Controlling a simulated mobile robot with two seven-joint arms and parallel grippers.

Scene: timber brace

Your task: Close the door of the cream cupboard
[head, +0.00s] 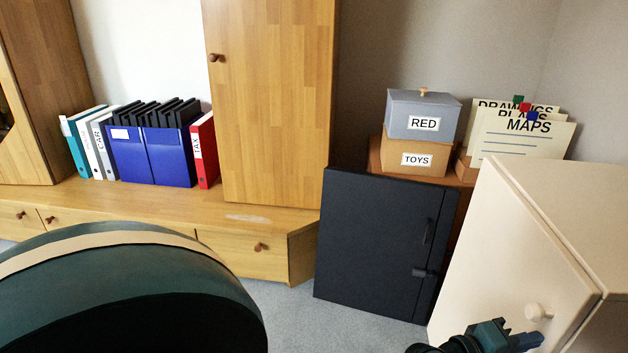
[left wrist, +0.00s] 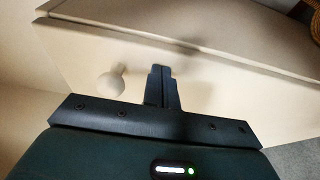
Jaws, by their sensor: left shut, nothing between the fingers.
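The cream cupboard (head: 585,190) stands at the right of the head view. Its door (head: 500,250) faces left and carries a round cream knob (head: 538,312). A thin dark line runs along the door's edge; I cannot tell how far the door stands open. My left gripper (head: 527,341) is shut and empty, just below the knob. In the left wrist view the fingers (left wrist: 162,86) point at the cream door (left wrist: 225,95), with the knob (left wrist: 113,82) to their left. I cannot tell whether the fingertips touch the door. My right gripper is not in view.
A black cabinet (head: 370,245) stands left of the cupboard, with boxes (head: 415,155) and paper folders (head: 520,140) behind it. A wooden wall unit (head: 270,100) holds binders (head: 150,155). Grey carpet (head: 300,320) is clear before the black cabinet.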

